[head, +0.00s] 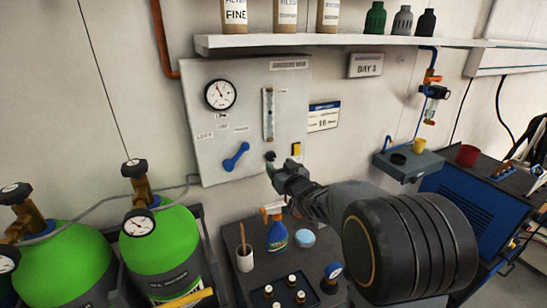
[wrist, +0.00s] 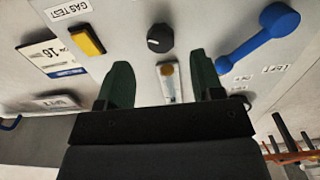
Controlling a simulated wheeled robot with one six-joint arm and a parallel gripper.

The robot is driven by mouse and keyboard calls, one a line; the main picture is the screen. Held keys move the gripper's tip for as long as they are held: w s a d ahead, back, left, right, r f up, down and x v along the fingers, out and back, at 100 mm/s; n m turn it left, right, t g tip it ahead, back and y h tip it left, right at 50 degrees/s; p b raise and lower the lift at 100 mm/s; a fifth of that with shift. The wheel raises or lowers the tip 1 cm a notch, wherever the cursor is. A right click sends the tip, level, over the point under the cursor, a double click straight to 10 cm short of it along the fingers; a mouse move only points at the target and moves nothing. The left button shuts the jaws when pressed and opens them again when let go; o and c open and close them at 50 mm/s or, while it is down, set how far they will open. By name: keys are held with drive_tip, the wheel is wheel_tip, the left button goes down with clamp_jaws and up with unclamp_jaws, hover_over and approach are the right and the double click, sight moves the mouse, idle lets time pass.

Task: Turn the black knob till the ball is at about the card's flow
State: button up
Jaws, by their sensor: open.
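The black knob (head: 270,156) sits low on the grey wall panel (head: 215,140), under the upright flow tube (head: 268,113). In the wrist view the knob (wrist: 160,38) lies just beyond the fingertips, roughly centred between them. My gripper (head: 273,170) is open and empty; its two green fingers (wrist: 161,62) are apart and do not appear to touch the knob. The tube (wrist: 170,85) shows between the fingers, partly hidden by the gripper body. The ball's height cannot be read clearly. The card (head: 324,116) right of the panel reads 16; it also shows in the wrist view (wrist: 48,60).
A blue lever (head: 236,157) is left of the knob, a yellow button (head: 296,149) to its right. A round gauge (head: 220,95) is above the lever. Below stand a spray bottle (head: 277,235), a white cup (head: 245,258) and green cylinders (head: 160,240).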

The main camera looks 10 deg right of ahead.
sight(272, 158)
drive_tip(key=shift+w+a+p, duration=0.2)
drive_tip(key=shift+w, duration=0.6)
drive_tip(key=shift+w+a+p, duration=0.15)
drive_tip(key=shift+w+p, duration=0.05)
drive_tip(key=shift+w, duration=0.65)
drive_tip(key=shift+w+a+p, duration=0.2)
drive_tip(key=shift+w, duration=0.6)
drive_tip(key=shift+c, duration=0.3)
drive_tip(key=c, duration=0.9)
drive_tip(key=shift+o, duration=0.2)
drive_tip(key=n+b, duration=0.1)
drive_tip(key=b, duration=0.2)
drive_tip(key=shift+f, duration=0.35)
drive_tip(key=shift+r+n+b, duration=0.15)
drive_tip(key=shift+n+b, duration=0.75)
drive_tip(key=shift+b, duration=0.2)
drive_tip(key=shift+r, duration=0.2)
